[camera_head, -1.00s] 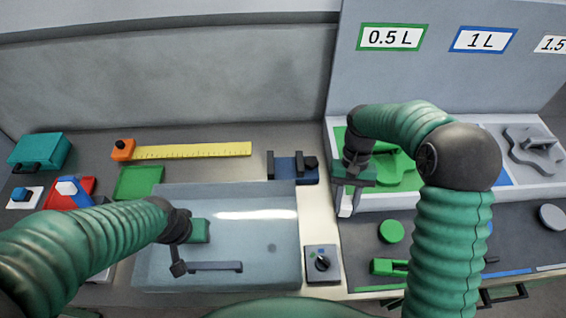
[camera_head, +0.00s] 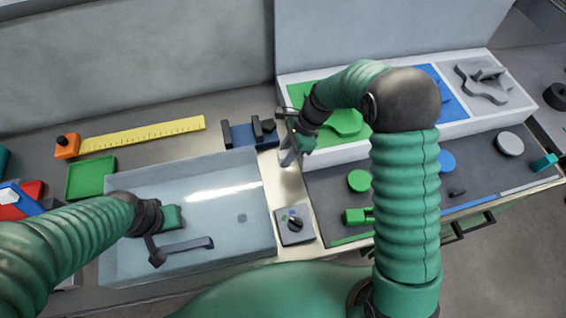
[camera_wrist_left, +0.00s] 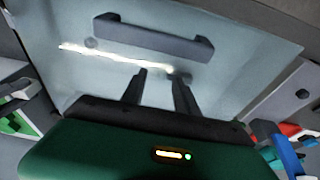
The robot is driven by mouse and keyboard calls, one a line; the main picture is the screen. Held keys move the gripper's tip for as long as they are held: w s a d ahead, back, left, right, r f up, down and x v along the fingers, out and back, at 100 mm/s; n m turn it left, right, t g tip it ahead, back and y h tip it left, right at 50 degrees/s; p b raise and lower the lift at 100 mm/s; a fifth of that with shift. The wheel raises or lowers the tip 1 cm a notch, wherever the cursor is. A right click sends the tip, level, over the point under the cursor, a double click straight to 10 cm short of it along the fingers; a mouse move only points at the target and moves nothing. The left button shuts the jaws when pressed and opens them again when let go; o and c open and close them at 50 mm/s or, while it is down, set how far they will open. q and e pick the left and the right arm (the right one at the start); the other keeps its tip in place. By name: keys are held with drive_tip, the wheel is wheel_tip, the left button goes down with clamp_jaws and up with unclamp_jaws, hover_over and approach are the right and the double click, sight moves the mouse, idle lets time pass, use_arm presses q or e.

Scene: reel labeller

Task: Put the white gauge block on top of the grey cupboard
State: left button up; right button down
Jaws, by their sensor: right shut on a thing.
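My right gripper (camera_head: 290,138) is shut on the white gauge block (camera_head: 287,158) and holds it over the pale strip between the clear-lidded basin and the right-hand trays. The block is partly hidden by the gripper. My left gripper (camera_head: 158,250) is above the clear lid (camera_head: 225,180), close to its dark bar handle (camera_head: 190,245). In the left wrist view its two fingers (camera_wrist_left: 160,88) are apart and empty, with the handle (camera_wrist_left: 155,38) ahead of them. I cannot make out the grey cupboard for certain in these views.
A blue clamp-like fixture (camera_head: 248,134) stands just left of the held block. A knob box (camera_head: 294,225) lies in front of it. A white-rimmed tray with green, blue and grey sections (camera_head: 450,128) is at the right. A yellow ruler (camera_head: 145,132) lies at the back left.

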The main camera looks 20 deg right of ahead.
drive_tip(key=f, duration=0.3)
drive_tip(key=d+f, duration=0.1)
drive_tip(key=f, duration=0.1)
drive_tip(key=shift+s+f, duration=0.15)
drive_tip(key=shift+f, duration=0.15)
drive_tip(key=shift+a, duration=0.25)
drive_tip(key=c, duration=1.1)
unclamp_jaws()
drive_tip(key=shift+a, duration=0.1)
drive_tip(key=shift+c, duration=0.2)
drive_tip(key=shift+o, duration=0.2)
drive_tip(key=shift+d+r, duration=0.1)
drive_tip(key=shift+d, duration=0.15)
